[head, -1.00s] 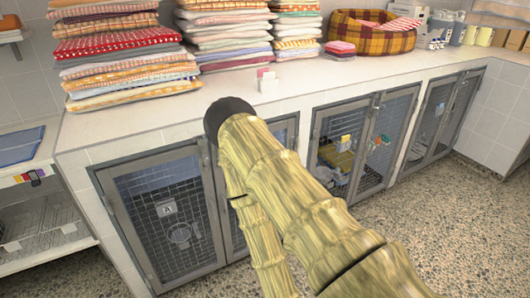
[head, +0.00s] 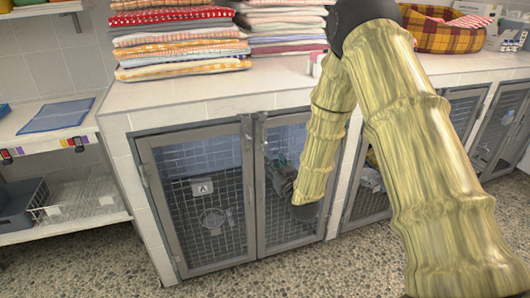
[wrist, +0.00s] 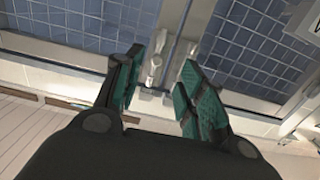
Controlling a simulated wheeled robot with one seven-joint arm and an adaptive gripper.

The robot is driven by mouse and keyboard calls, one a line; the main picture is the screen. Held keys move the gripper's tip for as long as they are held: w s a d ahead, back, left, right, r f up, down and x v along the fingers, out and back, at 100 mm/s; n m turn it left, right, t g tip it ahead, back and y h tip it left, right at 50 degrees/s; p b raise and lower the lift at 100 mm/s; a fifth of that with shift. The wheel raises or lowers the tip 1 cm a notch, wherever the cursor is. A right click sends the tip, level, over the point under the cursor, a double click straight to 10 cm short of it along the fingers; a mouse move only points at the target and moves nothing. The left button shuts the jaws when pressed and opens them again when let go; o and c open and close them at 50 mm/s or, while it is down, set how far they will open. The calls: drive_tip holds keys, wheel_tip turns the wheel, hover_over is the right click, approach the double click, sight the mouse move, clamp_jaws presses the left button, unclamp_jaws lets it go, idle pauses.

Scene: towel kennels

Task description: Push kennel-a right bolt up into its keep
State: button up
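Kennel-a (head: 186,270) is a grey-framed double door with wire mesh, and its left door carries an "A" plate (head: 202,187). Small bolts sit at the top where the doors meet, too small to read in the head view. My gripper (head: 283,172) is in front of the right door (head: 308,225), below its top edge, partly hidden by my arm. In the wrist view my gripper (wrist: 160,75) is open, its teal-padded fingers apart. A pale metal bolt (wrist: 154,66) shows between the fingertips, near a small bracket (wrist: 148,92) on the frame. Contact cannot be told.
The pale counter (head: 200,105) above the kennels holds stacks of folded towels (head: 180,45) and a plaid pet bed (head: 440,35). A shelf unit with a wire basket (head: 75,198) stands at left. The speckled floor (head: 110,265) in front is clear.

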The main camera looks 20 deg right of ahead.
sight(266, 145)
drive_tip(key=w, duration=0.7)
drive_tip(key=w+r, duration=0.1)
drive_tip(key=w, duration=0.3)
drive_tip(key=shift+w+a+r, duration=0.1)
drive_tip(key=shift+w+a, duration=0.05)
drive_tip(key=shift+w, duration=0.1)
clamp_jaws()
